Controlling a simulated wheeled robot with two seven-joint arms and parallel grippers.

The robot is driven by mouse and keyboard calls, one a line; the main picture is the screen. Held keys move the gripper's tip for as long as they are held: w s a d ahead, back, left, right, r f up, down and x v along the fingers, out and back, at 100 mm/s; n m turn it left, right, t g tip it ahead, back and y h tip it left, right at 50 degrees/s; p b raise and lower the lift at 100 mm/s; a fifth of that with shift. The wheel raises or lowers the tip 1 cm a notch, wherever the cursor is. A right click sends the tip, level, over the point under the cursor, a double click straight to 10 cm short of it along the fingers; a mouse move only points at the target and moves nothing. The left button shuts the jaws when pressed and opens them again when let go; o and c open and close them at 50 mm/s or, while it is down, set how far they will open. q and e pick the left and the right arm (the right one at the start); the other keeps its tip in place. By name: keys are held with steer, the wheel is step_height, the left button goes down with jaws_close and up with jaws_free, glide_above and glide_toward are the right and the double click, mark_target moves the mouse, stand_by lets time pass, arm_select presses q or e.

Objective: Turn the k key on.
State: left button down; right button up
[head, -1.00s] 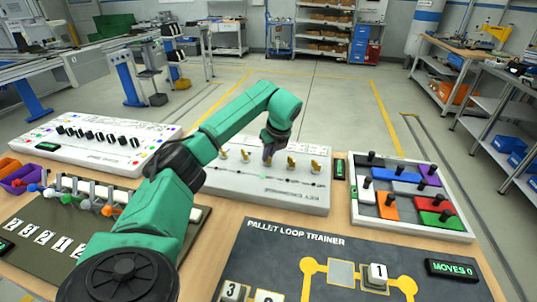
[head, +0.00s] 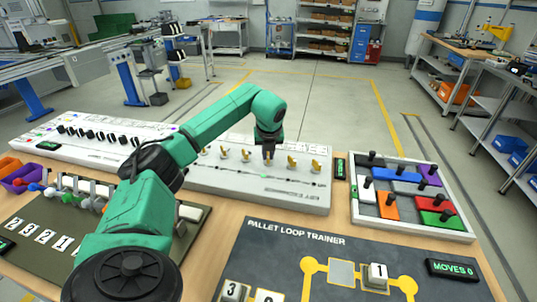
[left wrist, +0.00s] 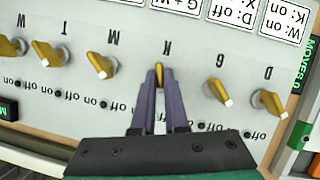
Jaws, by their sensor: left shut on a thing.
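The key panel (head: 262,188) is a pale raised board with a row of brass-coloured keys. My left gripper (head: 268,158) is at the middle of the row. In the left wrist view, upside down, the purple fingers of my left gripper (left wrist: 159,88) are shut on the k key (left wrist: 159,72), under the letter K. Only its upper part shows; it lies straight along the picture's vertical. The neighbouring m key (left wrist: 100,66) and g key (left wrist: 217,92) are slanted. The fingers hide the k key's on/off marks. My right gripper is not in view.
A coloured block tray (head: 412,222) with black knobs stands right of the panel. The pallet loop trainer (head: 300,250) lies in front. A white knob board (head: 95,148) and a dark board with levers (head: 55,228) are at the left. Printed rule cards (left wrist: 232,10) sit on the panel.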

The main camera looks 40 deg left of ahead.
arm_select(q)
steer(key=m+h, duration=0.1)
steer(key=m, duration=0.1)
steer(key=m+t, duration=0.1)
steer(key=m, duration=0.2)
steer(key=shift+s+a+r+m+h, duration=0.1)
steer(key=shift+a+m+h, duration=0.1)
steer(key=shift+m+h, duration=0.15)
steer(key=m+h+p, duration=0.1)
steer(key=m, duration=0.2)
steer(key=shift+t+h, duration=0.25)
steer(key=shift+t, duration=0.05)
steer(key=shift+a+m+h+p, duration=0.15)
steer(key=shift+m+h+p, duration=0.5)
steer(key=shift+m, duration=1.2)
steer(key=c, duration=0.9)
jaws_free()
steer(key=shift+c, duration=0.2)
steer(key=v, duration=1.4)
steer(key=shift+r, duration=0.35)
